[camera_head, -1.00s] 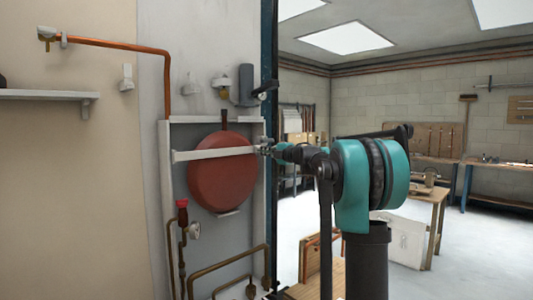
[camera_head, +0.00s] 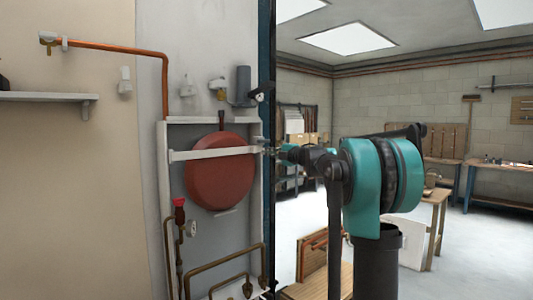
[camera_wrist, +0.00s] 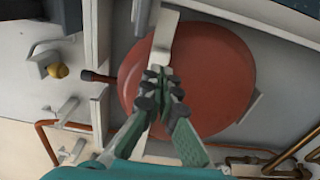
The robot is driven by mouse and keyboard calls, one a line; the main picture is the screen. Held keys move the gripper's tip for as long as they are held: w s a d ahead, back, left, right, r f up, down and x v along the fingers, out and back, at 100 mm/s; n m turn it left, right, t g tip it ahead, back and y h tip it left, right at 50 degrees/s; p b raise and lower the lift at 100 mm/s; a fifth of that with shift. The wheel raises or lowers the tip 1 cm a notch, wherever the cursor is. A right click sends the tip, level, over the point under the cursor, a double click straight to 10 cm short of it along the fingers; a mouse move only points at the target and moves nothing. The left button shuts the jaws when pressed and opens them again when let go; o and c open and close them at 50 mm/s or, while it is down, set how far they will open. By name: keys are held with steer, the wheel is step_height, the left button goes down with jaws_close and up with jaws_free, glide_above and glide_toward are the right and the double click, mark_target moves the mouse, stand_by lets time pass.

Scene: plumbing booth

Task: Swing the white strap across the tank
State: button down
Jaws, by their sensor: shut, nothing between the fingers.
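The red round tank (camera_head: 220,178) hangs on the wall panel in the head view. It fills the middle of the wrist view (camera_wrist: 215,85). The white strap (camera_head: 205,154) lies across the tank's front, nearly level, from the frame's left side to its right side. In the wrist view the strap (camera_wrist: 163,38) runs along the tank, partly hidden behind my gripper (camera_wrist: 160,88). My gripper is shut and empty, its fingertips over the strap. Whether they touch it I cannot tell. In the head view my gripper (camera_head: 270,150) is at the strap's right end, small and partly hidden.
A white frame (camera_head: 258,200) surrounds the tank. Copper pipes (camera_head: 225,257) and a red-handled valve (camera_head: 179,204) lie below and left. A grey cylinder (camera_head: 244,85) and fittings are above. The room to the right has a wooden table (camera_head: 435,205) and open floor.

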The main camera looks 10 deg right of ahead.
steer(key=s+d+m+t+h, duration=0.4)
steer(key=s+d+m, duration=0.2)
steer(key=s+d, duration=0.25)
steer(key=s+d+f+m+g+h, duration=0.1)
steer(key=s+d+f+m+h, duration=0.35)
steer(key=f+m, duration=0.2)
steer(key=s+d+f+m+h, duration=0.35)
steer(key=f+m+h, duration=0.25)
steer(key=f, duration=0.2)
steer(key=s+f+m+g, duration=0.35)
steer(key=s+f, duration=0.45)
steer(key=f, duration=0.3)
steer(key=s+f+m+g, duration=0.2)
steer(key=s+f+g, duration=0.2)
steer(key=s+f, duration=0.6)
steer(key=s+a+f+g+y, duration=0.1)
steer(key=s+a+f+g, duration=0.1)
steer(key=s+a+f, duration=0.2)
steer(key=s+a+f+m+g+y, duration=0.1)
steer(key=s+a+f+g+y, duration=0.1)
steer(key=s+f, duration=0.8)
steer(key=a+g, duration=0.1)
steer(key=a, duration=0.1)
steer(key=shift+s+a+f+m, duration=0.25)
steer(key=shift+s+a+m, duration=0.05)
steer(key=shift+s+a, duration=0.1)
steer(key=shift+g+y, duration=0.25)
